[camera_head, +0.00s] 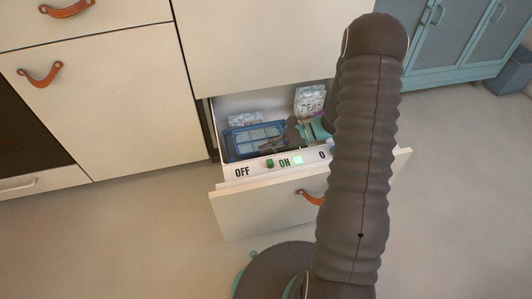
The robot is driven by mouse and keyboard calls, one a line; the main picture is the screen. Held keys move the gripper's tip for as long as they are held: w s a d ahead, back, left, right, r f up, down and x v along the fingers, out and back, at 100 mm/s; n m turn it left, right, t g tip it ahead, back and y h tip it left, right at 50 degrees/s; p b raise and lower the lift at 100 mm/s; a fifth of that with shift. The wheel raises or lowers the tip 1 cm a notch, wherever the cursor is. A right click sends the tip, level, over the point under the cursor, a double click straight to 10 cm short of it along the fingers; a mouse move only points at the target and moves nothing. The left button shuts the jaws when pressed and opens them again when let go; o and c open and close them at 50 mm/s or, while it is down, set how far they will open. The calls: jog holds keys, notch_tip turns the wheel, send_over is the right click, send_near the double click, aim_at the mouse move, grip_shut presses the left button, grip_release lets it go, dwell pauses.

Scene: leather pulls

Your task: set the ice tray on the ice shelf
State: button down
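A blue ice tray (235,142) with pale cells is inside the open freezer drawer (262,214), toward its left side. My gripper (282,142) reaches into the drawer from the right, with its dark fingers at the tray's right end. Whether the fingers are closed on the tray or only beside it cannot be told. I cannot make out a separate ice shelf; whatever lies under the tray is hidden. My arm covers the drawer's right part.
Frosty bags, one marked PEAS (310,101), lie at the drawer's back. The drawer's top edge has OFF and ON labels, a green switch (270,163) and a lit pale green square (298,160). Teal cabinets (455,40) stand back right. Floor (120,240) is clear at left.

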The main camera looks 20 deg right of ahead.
jog(key=shift+f, duration=0.3)
jog(key=shift+f, duration=0.35)
jog(key=shift+f, duration=0.1)
